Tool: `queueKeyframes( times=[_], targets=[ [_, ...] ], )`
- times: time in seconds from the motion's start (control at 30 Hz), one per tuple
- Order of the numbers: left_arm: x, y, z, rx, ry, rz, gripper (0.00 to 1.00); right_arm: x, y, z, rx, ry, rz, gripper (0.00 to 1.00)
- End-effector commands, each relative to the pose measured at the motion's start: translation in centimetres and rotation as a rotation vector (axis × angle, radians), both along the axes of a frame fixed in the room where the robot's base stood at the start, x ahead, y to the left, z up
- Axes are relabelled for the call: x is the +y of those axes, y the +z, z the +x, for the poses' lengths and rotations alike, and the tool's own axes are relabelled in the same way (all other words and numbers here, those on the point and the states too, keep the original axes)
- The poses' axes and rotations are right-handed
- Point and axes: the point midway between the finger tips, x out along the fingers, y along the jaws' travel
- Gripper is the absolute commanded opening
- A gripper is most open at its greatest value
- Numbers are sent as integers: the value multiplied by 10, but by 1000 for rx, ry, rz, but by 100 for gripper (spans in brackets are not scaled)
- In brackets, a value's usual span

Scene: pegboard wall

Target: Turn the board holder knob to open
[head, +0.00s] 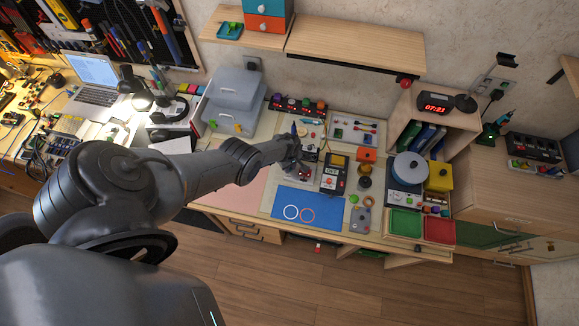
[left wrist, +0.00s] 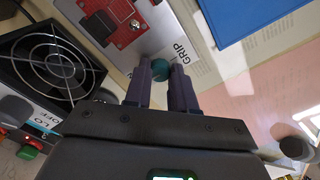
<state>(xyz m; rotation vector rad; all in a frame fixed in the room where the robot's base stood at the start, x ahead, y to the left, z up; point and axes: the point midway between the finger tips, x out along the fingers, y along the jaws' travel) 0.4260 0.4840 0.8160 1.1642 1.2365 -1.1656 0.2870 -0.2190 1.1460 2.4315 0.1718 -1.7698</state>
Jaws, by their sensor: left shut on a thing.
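My left gripper (left wrist: 161,76) has its two dark fingers on either side of a small teal knob (left wrist: 160,66), shut on it. The knob sits at the edge of the grey board holder (left wrist: 150,45), beside a white label reading GRIP (left wrist: 180,48). A red circuit board (left wrist: 112,22) lies on the holder. In the head view my left gripper (head: 296,163) reaches down at the middle of the bench, and its wrist hides most of the holder and the knob. How far the knob is turned cannot be told. My right gripper is not in view.
A fan unit (left wrist: 48,62) stands close beside the left fingers in the wrist view. The pink mat (head: 232,180) at left is mostly clear.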

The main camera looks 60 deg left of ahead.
Motion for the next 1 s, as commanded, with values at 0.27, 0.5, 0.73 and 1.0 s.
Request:
queueKeyframes(
  times=[0.27, 0.5, 0.73, 1.0],
  targets=[
    [1, 0, 0, 0, 23, 1, 0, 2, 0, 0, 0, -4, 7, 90],
    [1, 0, 0, -1, 22, 2, 0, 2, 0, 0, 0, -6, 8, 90],
    [1, 0, 0, -1, 21, 1, 50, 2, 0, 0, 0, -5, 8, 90],
    [0, 1, 0, 0, 21, 1, 50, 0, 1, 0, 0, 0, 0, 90]
  ],
)
